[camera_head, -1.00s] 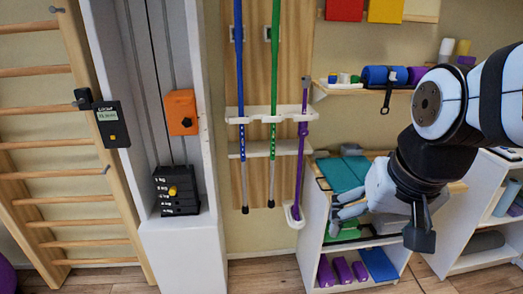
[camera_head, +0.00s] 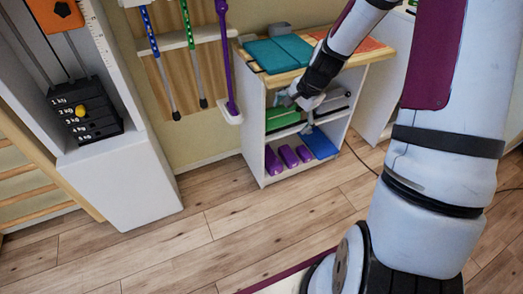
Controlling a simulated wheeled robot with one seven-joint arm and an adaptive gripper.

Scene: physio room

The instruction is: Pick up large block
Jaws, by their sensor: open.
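A white shelf unit (camera_head: 254,135) stands against the wall with blocks on its levels. A green block (camera_head: 282,119) lies on the middle shelf at the left. A wide blue block (camera_head: 319,143) lies on the bottom shelf at the right, beside several small purple blocks (camera_head: 288,157). I cannot tell which one is the large block. My gripper (camera_head: 300,112) is open and empty, pointing down at the front of the middle shelf. It is just right of the green block and above the blue block. Whether it touches anything is unclear.
Teal pads (camera_head: 279,51) lie on the unit's wooden top, close above my gripper. Poles hang in a wall rack (camera_head: 180,38) to the left. A weight stack (camera_head: 84,114) stands in a white column farther left. The wood floor (camera_head: 230,215) ahead is clear.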

